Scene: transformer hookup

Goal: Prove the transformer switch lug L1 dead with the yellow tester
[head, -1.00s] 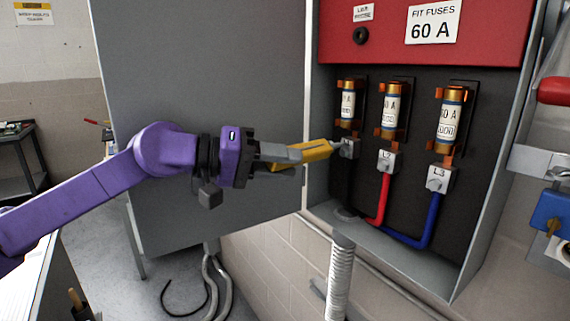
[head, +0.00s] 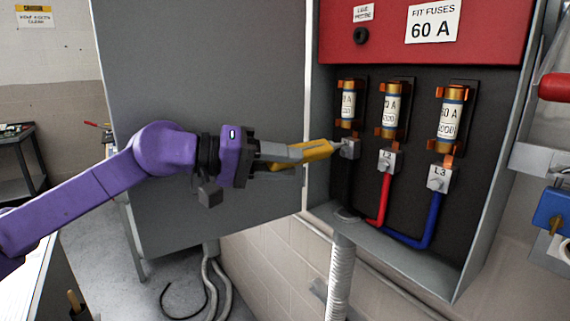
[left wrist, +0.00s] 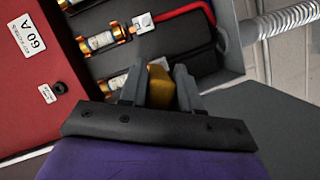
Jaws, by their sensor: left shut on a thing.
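My left gripper (head: 290,154) is shut on the yellow tester (head: 317,150), which points right into the open switch box. The tester's tip is at the leftmost lug, L1 (head: 349,148); it looks to touch it, but the contact is too small to be sure. The lug's label is partly hidden by the tester. In the left wrist view the tester (left wrist: 161,85) sits between the two fingers, and its tip is hidden. Lug L2 (head: 387,160) with a red cable and lug L3 (head: 439,178) with a blue cable are to the right. My right gripper is not in view.
Three fuses stand above the lugs, the nearest to L1 being the left fuse (head: 347,104). The open grey door (head: 200,60) is behind my left arm. A red panel (head: 390,25) is above the fuses. A blue padlock (head: 551,210) hangs at the right.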

